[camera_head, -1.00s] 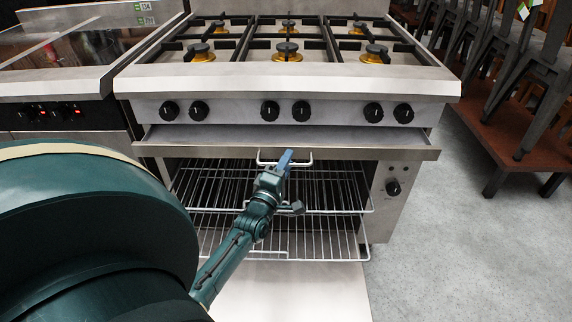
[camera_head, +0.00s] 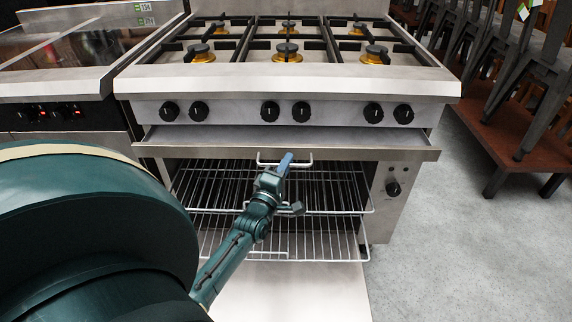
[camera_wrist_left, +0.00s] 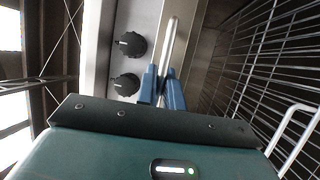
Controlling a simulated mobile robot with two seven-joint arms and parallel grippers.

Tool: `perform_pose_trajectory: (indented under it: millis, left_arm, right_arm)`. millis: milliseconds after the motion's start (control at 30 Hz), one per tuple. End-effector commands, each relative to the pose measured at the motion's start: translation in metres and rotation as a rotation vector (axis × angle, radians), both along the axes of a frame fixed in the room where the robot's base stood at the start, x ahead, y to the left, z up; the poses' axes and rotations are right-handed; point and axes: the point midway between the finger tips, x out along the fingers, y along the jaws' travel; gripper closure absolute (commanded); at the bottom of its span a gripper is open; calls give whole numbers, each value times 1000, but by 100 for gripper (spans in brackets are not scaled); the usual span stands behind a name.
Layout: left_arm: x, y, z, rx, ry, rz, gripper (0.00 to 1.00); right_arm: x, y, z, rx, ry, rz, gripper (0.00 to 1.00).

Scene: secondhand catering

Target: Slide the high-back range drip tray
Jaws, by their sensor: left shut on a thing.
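The drip tray (camera_head: 340,137) is a flat steel pan below the knob panel of the range, sticking out a little, with its front lip (camera_head: 360,154) forward of the panel. A pale bar handle (camera_head: 308,161) hangs just under the lip. My left gripper (camera_head: 286,160) reaches up from below and is shut on this handle. In the left wrist view the blue fingers (camera_wrist_left: 163,86) close around the bar handle (camera_wrist_left: 172,42), which partly hides between them. My right gripper shows in neither view.
The range (camera_head: 285,72) has several burners and black knobs. Below the tray, the open oven holds wire racks (camera_head: 330,190), close under my left gripper, and its door (camera_head: 300,290) lies folded down. Free grey floor (camera_head: 460,230) lies right, before stacked dark furniture (camera_head: 520,90).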

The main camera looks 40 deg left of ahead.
Motion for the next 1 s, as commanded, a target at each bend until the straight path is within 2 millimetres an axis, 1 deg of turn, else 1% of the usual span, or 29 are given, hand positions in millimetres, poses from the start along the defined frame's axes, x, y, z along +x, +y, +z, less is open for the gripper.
perform_pose_trajectory:
  millis: [67,167,267,333,400,500,633,933,967,1000]
  left_arm:
    - [3,2,-1,1,-1,0,100]
    - [16,13,-3,3,-2,-1,100]
    - [37,31,-4,6,-4,-1,100]
    - [52,43,-5,5,-4,-1,100]
    - [65,54,-6,4,-3,-1,100]
    - [79,65,-4,3,-2,-1,100]
    - [86,72,-2,0,1,-1,100]
    - [87,74,2,0,0,2,100]
    - [87,74,2,0,0,2,89]
    - [87,74,2,0,-1,2,86]
  right_arm:
    - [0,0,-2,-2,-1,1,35]
    - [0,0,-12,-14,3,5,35]
    - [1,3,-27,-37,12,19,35]
    - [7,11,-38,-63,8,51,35]
    - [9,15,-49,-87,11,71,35]
    - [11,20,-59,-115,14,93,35]
    - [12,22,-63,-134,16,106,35]
    - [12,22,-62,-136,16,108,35]
    - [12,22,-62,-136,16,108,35]
    - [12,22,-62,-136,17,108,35]
